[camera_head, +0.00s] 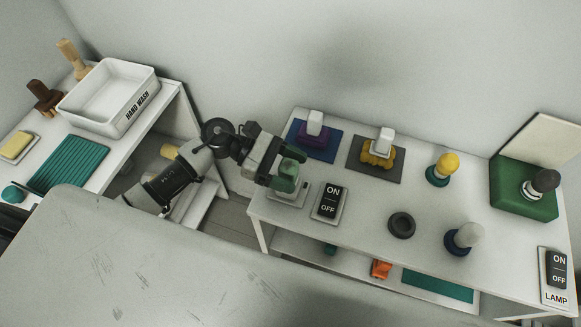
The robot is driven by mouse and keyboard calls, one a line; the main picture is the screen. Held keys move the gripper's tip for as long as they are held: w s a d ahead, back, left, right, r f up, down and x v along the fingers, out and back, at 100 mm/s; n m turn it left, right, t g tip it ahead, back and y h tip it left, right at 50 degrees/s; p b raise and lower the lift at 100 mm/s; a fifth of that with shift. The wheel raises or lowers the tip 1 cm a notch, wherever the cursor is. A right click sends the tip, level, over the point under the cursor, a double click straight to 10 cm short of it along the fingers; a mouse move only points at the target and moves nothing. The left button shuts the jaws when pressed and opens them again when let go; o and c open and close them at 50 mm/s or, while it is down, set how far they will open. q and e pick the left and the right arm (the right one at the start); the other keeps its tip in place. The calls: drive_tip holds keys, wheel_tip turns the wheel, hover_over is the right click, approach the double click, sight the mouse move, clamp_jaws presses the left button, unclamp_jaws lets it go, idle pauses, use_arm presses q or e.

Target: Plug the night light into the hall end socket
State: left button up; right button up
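My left gripper (287,171) reaches in from the left over the near left end of the right-hand white table. Its fingers lie on either side of a rounded green piece, which looks like the night light (288,168), and appear closed on it. The piece is over a pale square plate (285,199), possibly the socket, beside an ON/OFF rocker switch (329,202). The gripper hides the piece's lower part, so I cannot tell whether it is seated in the plate. My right gripper is not in view.
White-topped purple (313,131) and yellow (380,150) pieces stand on mats behind. A yellow-topped knob (444,168), a grey-topped knob (463,239), a dark ring (401,225), a green box (523,198) and a lamp switch (555,277) are to the right. A wash basin (107,94) is left.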

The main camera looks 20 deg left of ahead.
use_arm(q)
drive_tip(key=shift+a, duration=0.25)
drive_tip(key=b+v, duration=0.3)
drive_tip(key=v, duration=0.7)
drive_tip(key=shift+a, duration=0.15)
